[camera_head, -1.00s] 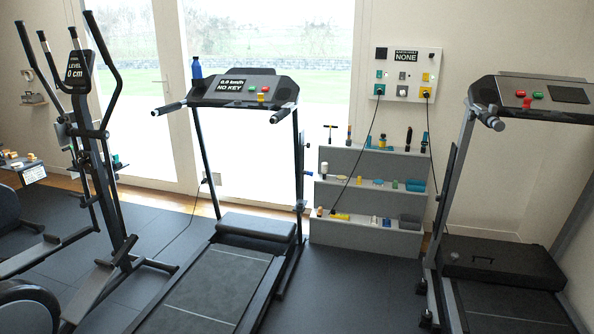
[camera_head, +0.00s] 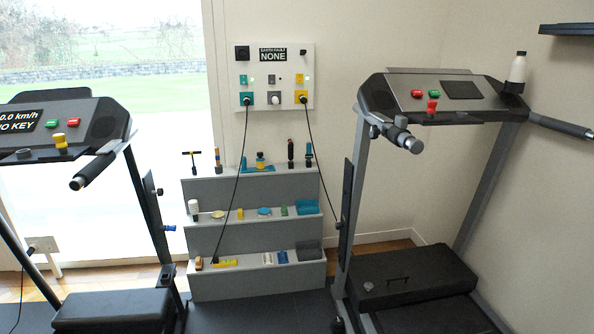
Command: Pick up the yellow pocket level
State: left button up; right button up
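A small yellow bar, which looks like the yellow pocket level (camera_head: 226,263), lies on the lowest step of the grey stepped shelf (camera_head: 255,285), toward its left end. It is small in view, so its vials cannot be made out. A small orange-brown item (camera_head: 199,263) is beside it on the left, and a black cable hangs down close to it. Neither of my grippers shows in the head view.
The shelf stands between a treadmill (camera_head: 115,310) on the left and another treadmill (camera_head: 405,290) on the right. Other small items, including a teal tray (camera_head: 307,207) and a grey bin (camera_head: 309,250), occupy its steps. Cables hang from the wall panel (camera_head: 274,75).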

aim_at(217, 262)
jog(key=i+u, duration=0.3)
jog(key=i, duration=0.2)
jog(key=i+l+u, duration=0.2)
jog(key=i+u, duration=0.15)
jog(key=i, duration=0.15)
jog(key=i+l+u, duration=0.3)
jog(key=i, duration=0.2)
